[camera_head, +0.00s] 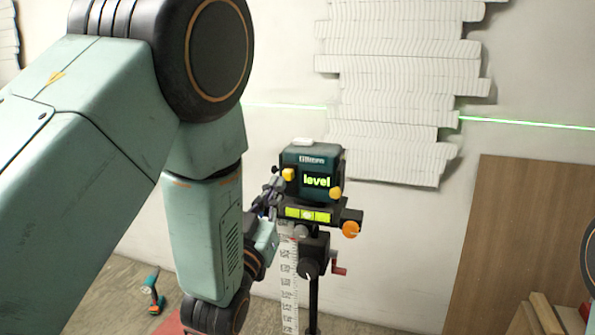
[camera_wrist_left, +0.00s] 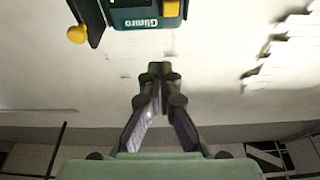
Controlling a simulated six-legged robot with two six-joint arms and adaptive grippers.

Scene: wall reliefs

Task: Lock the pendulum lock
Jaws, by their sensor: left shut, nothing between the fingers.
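A dark teal laser level (camera_head: 312,160) with a lit screen reading "level" sits on a tripod mount. One yellow knob (camera_head: 288,174) is on its left side and another (camera_head: 336,193) at its lower right. I cannot tell which is the pendulum lock. My left gripper (camera_head: 272,184) is beside the level's left side, partly hidden by the arm and overlapping the mount area. In the left wrist view, the gripper (camera_wrist_left: 159,68) is shut and empty, below the level (camera_wrist_left: 138,22) in the picture and apart from the yellow knob (camera_wrist_left: 77,34). My right gripper is not shown.
Below the level are a yellow-green bubble vial (camera_head: 308,214), an orange knob (camera_head: 351,229) and a red crank (camera_head: 339,270). A measuring strip (camera_head: 289,285) hangs beside the tripod. A cordless drill (camera_head: 153,292) is on the floor. A brown board (camera_head: 513,230) leans at right.

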